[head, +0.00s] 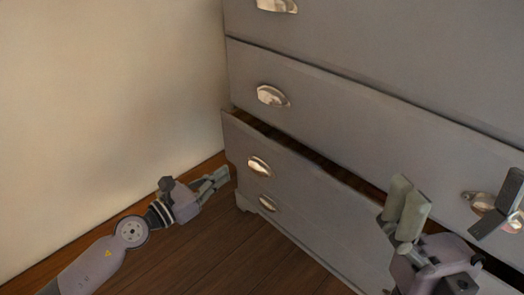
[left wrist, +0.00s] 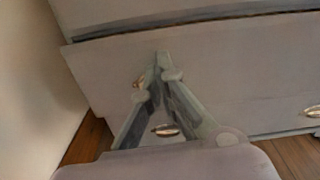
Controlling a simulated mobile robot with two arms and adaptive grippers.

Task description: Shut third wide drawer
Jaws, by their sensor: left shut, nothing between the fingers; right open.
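The third wide drawer (head: 315,190) of the grey dresser stands out a little, with a dark gap along its top edge. Its left cup handle (head: 258,167) is brassy. My left gripper (head: 224,174) is shut and empty, close to the drawer's left end; whether it touches is unclear. In the left wrist view, its fingertips (left wrist: 162,60) meet in front of the drawer face (left wrist: 235,75), with a handle partly hidden behind one finger. My right gripper (head: 457,195) is open and empty in front of the dresser at the right, hiding part of the drawer.
A closed-looking drawer (head: 340,110) lies above. A lower drawer handle (head: 267,203) shows below, and another lower handle (left wrist: 313,111) is at the right of the wrist view. The cream wall (head: 110,100) is close on the left. The wooden floor (head: 220,250) is clear.

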